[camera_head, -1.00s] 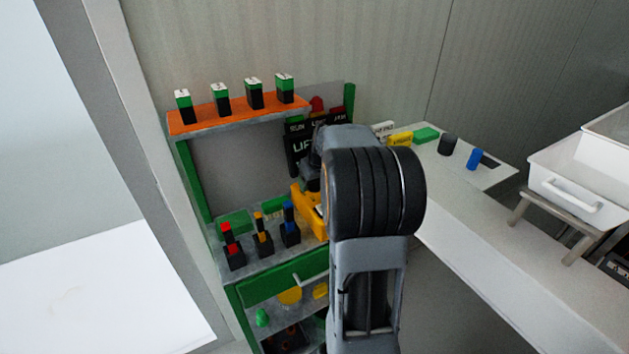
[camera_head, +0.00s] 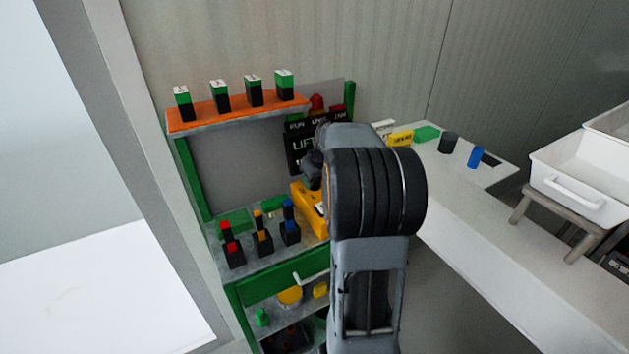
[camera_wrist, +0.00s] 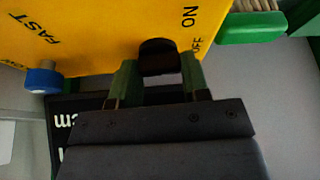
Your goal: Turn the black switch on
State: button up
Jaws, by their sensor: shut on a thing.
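The black switch (camera_wrist: 158,57) is a dark knob on the yellow box (camera_wrist: 85,35), beside the printed words ON and OFF in the wrist view. My gripper (camera_wrist: 158,78) has its two green fingers closed on either side of the switch. The fingertips hide the switch's lower edges. In the head view the yellow box (camera_head: 306,208) stands on the green shelf unit, and my arm hides much of it. I cannot tell the switch's exact setting.
A blue knob (camera_wrist: 42,78) sits at the box's edge by the word FAST. A green-handled brush (camera_wrist: 252,28) lies close to the box.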

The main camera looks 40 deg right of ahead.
jog(key=n+y+b, duration=0.1)
jog(key=n, duration=0.1)
jog(key=n+y+b, duration=0.1)
jog(key=n, duration=0.2)
jog(key=shift+d+f, duration=0.1)
jog(key=n, duration=0.2)
jog(key=n+g+y, duration=0.1)
jog(key=n, duration=0.2)
jog(key=shift+g+y, duration=0.3)
jog(key=shift+n, duration=0.4)
jog(key=o, duration=0.9)
